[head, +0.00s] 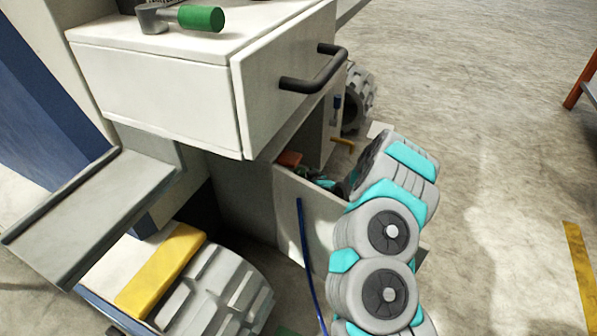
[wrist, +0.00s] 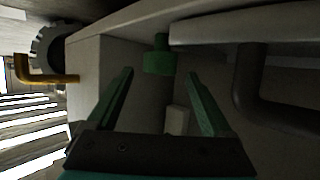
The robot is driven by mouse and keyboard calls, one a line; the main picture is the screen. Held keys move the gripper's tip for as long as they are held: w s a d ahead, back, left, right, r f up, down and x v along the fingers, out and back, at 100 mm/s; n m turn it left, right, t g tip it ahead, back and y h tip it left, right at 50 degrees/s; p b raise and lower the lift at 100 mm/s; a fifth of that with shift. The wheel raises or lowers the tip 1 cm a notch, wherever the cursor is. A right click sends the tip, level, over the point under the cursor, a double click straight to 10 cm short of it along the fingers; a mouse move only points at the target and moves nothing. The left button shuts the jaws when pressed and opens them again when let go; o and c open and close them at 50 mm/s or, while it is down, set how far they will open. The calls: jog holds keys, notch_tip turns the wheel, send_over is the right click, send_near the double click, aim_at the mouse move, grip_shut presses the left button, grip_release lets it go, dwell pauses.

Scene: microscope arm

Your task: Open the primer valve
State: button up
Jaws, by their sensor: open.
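In the wrist view, a small green knob-like part (wrist: 158,62) shows in a dark recess, beside the pale panel edge. It may be the primer valve, but I cannot tell for sure. My gripper (wrist: 160,76) is open, its two green fingers apart and nothing held between them. The green part appears beyond the fingertips, roughly centred between them; I cannot tell whether they touch. In the head view my arm reaches into the opening below the white drawer (head: 160,95), and the gripper is mostly hidden there.
The drawer's dark handle (head: 315,75) juts out above my arm; it also shows close on the right in the wrist view (wrist: 250,95). A yellow bent pipe (head: 343,143) and a treaded wheel (head: 358,100) are behind. A green-handled tool (head: 200,18) lies on top. Open floor is at right.

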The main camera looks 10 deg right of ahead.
aim_at(301, 171)
jog(key=shift+b+x, duration=0.4)
jog(key=shift+x, duration=1.7)
jog(key=shift+c, duration=0.2)
grip_shut()
